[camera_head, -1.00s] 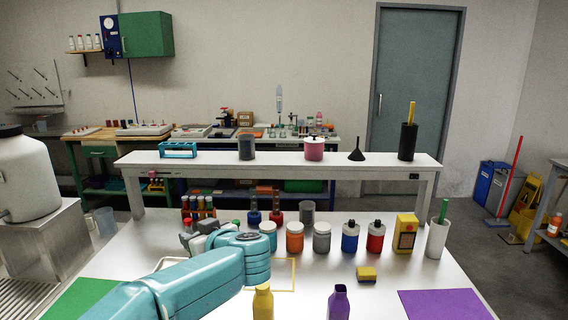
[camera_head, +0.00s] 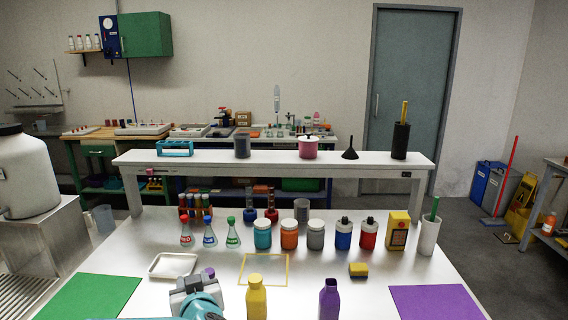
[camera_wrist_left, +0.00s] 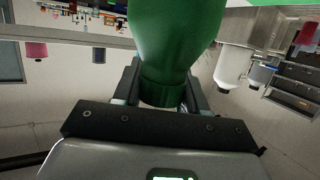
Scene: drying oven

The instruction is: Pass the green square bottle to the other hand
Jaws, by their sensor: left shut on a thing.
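My left gripper (camera_head: 192,283) is low in the left half of the head view, over the near part of the bench. In the left wrist view it (camera_wrist_left: 160,95) is shut on the narrow neck of a green bottle (camera_wrist_left: 175,40). The wide body of the bottle fills the top of that view. In the head view I cannot make out the bottle; my gripper and arm seem to hide it. My right gripper is in neither view.
A yellow bottle (camera_head: 256,300) and a purple bottle (camera_head: 329,300) stand at the near edge. A white tray (camera_head: 152,268), a yellow frame (camera_head: 287,270), a green mat (camera_head: 70,305) and a purple mat (camera_head: 435,303) lie on the bench. Flasks and jars (camera_head: 289,236) line the back.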

